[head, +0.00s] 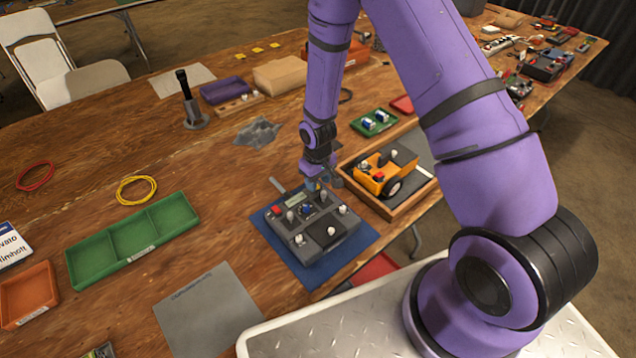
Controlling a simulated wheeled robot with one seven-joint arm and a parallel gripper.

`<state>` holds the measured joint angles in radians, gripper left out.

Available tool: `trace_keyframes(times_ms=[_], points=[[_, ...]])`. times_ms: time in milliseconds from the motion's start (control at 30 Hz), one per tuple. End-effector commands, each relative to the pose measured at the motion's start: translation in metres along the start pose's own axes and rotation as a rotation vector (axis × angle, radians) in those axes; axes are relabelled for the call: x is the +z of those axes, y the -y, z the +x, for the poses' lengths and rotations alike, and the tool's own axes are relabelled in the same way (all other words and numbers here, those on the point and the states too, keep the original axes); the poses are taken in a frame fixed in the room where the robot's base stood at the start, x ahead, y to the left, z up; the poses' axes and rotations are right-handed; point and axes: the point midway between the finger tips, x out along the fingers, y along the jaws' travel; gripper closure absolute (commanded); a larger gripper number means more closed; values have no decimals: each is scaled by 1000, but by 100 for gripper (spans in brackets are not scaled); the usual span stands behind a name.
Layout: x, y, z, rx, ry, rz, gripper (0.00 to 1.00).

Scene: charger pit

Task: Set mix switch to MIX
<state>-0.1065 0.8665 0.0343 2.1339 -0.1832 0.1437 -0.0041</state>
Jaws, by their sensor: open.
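A dark grey control box (338,247) sits on a blue mat (357,256) in the head view. Its top carries a red button (275,211), a small display (292,200), a blue part (307,210) and several pale-tipped switches or knobs. The labels are too small to read, so I cannot tell which one is the mix switch or how it is set. My gripper (318,187) is open and points down over the back edge of the box. I cannot tell whether it touches anything, and it partly hides that edge.
A wooden tray (385,212) with a yellow toy truck (384,175) stands close to the right of the box. A green compartment tray (132,240) and a grey sheet (208,312) lie to the left. A black upright tool (187,98) stands behind. Bare table lies left of the box.

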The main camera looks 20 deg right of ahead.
Motion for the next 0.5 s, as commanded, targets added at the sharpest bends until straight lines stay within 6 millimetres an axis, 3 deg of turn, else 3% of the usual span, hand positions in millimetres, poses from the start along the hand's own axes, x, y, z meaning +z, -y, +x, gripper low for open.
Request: trace_keyframes(times_ms=[133, 467, 500], points=[[0, 0, 10, 0, 1, 0, 57], [0, 0, 12, 0, 0, 0, 57], [0, 0, 12, 0, 0, 1, 67]])
